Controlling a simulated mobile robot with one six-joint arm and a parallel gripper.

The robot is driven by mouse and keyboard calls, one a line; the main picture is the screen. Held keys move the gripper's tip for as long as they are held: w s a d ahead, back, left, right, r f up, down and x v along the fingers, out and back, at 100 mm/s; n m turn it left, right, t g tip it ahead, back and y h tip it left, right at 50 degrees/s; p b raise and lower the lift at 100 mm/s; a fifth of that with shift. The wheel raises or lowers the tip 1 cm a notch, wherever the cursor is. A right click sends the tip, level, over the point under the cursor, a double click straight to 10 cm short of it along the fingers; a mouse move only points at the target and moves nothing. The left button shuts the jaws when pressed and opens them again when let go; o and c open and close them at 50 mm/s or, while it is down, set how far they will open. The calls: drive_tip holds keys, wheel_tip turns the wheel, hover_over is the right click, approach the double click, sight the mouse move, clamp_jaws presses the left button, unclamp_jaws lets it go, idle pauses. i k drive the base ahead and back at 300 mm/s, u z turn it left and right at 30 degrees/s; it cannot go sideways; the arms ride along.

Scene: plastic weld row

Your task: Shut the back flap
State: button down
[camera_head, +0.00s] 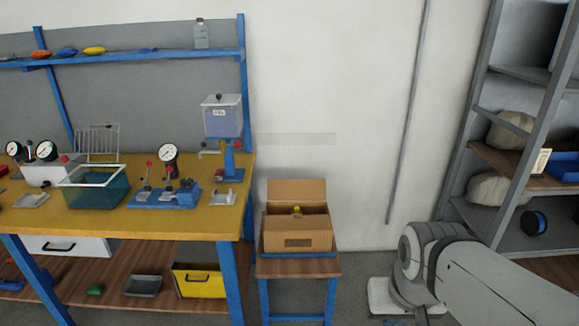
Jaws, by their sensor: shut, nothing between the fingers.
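A brown cardboard box (297,233) stands on a small wooden side table. Its back flap (297,191) stands up at the rear, leaning slightly back, against the white wall side. The top of the box is open, and a small yellow item (297,210) shows inside. The other flaps cannot be made out clearly. My arm comes in from the lower right, with its rounded joint to the right of the box and apart from it. My gripper is not visible in this view.
The small table (298,264) stands just right of the yellow-topped workbench (140,222), which holds gauges, a teal bin (95,190) and a dispenser (222,118). A grey shelf rack (474,120) stands at the right. The wall area above the box is clear.

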sight(306, 189)
drive_tip(key=u, duration=0.5)
drive_tip(key=i, duration=1.95)
drive_tip(key=z, duration=0.3)
drive_tip(key=k, duration=0.8)
drive_tip(key=z, duration=0.1)
drive_tip(key=i, duration=0.8)
